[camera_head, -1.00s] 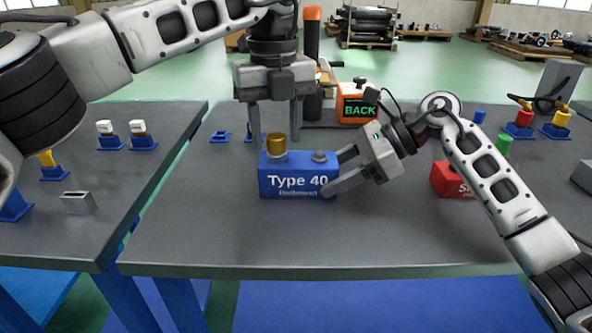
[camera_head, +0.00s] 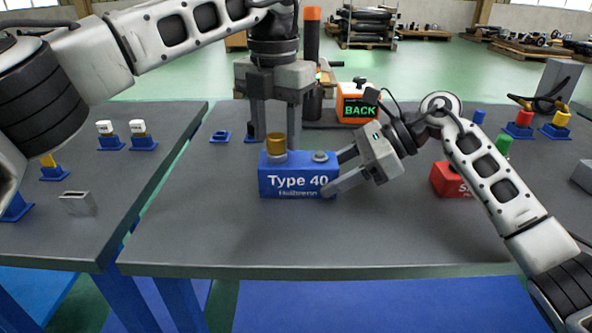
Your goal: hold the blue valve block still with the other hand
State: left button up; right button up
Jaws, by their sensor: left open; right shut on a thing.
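The blue valve block (camera_head: 298,182), marked "Type 40", sits upright on the middle table, with a brass cap (camera_head: 276,144) on its top left and a grey knob on its top right. My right gripper (camera_head: 336,172) is shut on the block's right end, one finger at the front and one toward the back. My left gripper (camera_head: 276,138) points down from above at the brass cap. Its two fingers are apart, one on each side of the cap in the picture; I cannot tell whether they touch it. Their tips are partly hidden.
A red block (camera_head: 450,181) lies to the right, partly behind my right arm. An orange box marked "BACK" (camera_head: 358,104) stands at the back. Small blue holders (camera_head: 220,137) stand behind and on the left table. The table's front is clear.

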pick_arm(q)
jog(key=c, duration=1)
grip_shut()
jog(key=shift+r, duration=0.15)
jog(key=n, duration=0.4)
jog(key=shift+r+n, duration=0.1)
jog(key=shift+n, duration=0.5)
jog(key=n, duration=0.3)
jog(key=shift+n, duration=0.4)
jog(key=shift+r, duration=1.95)
